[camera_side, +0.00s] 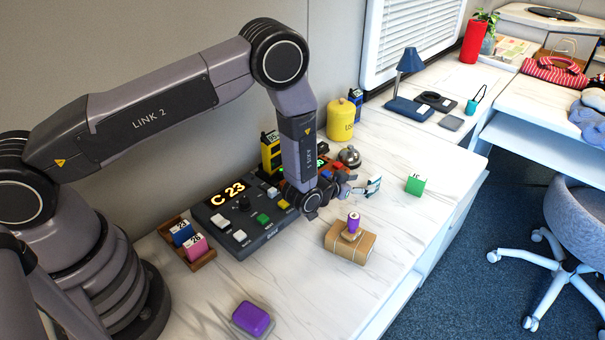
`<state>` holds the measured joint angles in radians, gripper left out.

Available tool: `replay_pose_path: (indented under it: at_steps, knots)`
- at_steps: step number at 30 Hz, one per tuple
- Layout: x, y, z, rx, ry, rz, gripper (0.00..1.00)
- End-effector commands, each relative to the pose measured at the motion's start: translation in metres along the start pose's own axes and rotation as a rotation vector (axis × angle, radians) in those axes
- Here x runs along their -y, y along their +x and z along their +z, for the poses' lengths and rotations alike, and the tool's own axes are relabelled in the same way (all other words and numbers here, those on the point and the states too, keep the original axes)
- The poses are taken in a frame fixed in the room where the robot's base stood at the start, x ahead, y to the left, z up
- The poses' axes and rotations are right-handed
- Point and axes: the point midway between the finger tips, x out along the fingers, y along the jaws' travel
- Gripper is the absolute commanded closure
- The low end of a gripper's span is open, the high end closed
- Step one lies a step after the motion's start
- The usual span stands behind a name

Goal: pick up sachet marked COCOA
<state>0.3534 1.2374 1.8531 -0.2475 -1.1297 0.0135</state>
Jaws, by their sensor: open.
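I cannot make out a sachet marked COCOA in the side view; no lettering of that kind is readable. My gripper (370,185) is over the white marble-patterned worktop, pointing to the right, with its jaws open. It is to the right of the control box and left of a green block. Small details around the fingers are too small to tell, and my arm and wrist hide part of the worktop behind them.
A control box (237,228) reading C 23 stands left of my gripper. A brown parcel (346,249) with a purple-handled stamp (353,223) lies in front. A green block (415,185), yellow canister (341,120), wooden tray (201,262) and purple case (251,318) surround it. The front-right worktop is clear.

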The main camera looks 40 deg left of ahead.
Motion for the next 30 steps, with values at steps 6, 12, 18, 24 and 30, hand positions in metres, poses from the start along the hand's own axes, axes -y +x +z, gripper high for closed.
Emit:
replay_pose_path:
  at_steps: [6,12,18,24,30]
  knots:
    - [0.001,0.018,0.0,0.001,0.0,0.0,0.52]
    - [0.003,0.046,-0.004,-0.002,0.0,0.0,0.52]
    - [0.002,0.065,-0.004,0.001,0.001,0.0,0.52]
    - [0.002,0.067,-0.003,0.003,0.002,0.0,0.52]
    - [0.002,0.066,-0.004,0.002,0.001,0.0,0.72]
